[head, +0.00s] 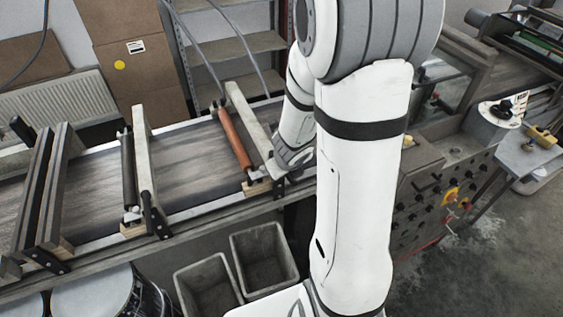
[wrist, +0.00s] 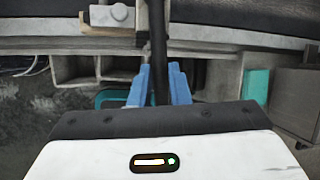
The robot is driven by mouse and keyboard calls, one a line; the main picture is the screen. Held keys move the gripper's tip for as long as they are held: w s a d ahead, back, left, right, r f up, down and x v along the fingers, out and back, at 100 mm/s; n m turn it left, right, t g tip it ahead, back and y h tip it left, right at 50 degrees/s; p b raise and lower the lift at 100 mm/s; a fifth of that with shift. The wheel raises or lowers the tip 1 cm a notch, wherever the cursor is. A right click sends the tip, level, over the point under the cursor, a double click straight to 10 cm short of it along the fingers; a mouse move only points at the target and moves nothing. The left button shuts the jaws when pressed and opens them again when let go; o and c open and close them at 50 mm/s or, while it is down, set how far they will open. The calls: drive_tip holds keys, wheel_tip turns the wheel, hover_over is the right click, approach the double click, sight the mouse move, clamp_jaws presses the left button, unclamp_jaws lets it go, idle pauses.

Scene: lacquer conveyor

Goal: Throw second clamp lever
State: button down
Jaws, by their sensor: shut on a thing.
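My gripper (wrist: 161,74) is shut on a dark upright clamp lever (wrist: 157,35), with its blue fingers on both sides of the bar. In the head view my arm reaches down to the conveyor's near rail, beside the orange-red roller (head: 234,137); the fingertips are too small to make out there. The held lever stands by a wooden block (head: 257,187), which also shows in the wrist view (wrist: 110,31). Another dark clamp lever (head: 153,214) stands farther left on the same rail, beside the black roller (head: 128,170). The held lever's lower end is hidden between my fingers.
Two grey bins (head: 262,262) stand below. A control panel with knobs (head: 440,205) is at the right. Drums (head: 95,290) stand at lower left.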

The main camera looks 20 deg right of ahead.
drive_tip(key=shift+s+d+f+m, duration=0.15)
drive_tip(key=shift+s+m, duration=0.05)
drive_tip(key=shift+m, duration=0.1)
drive_tip(key=shift+s+f+m+h, duration=0.1)
drive_tip(key=shift+m+h, duration=0.2)
drive_tip(key=shift+m, duration=0.1)
drive_tip(key=shift+s+a+f+g, duration=0.15)
drive_tip(key=shift+a+g, duration=0.15)
drive_tip(key=shift+a, duration=0.35)
drive_tip(key=c, duration=1.4)
unclamp_jaws()
drive_tip(key=shift+o, duration=0.2)
drive_tip(key=shift+r, duration=0.2)
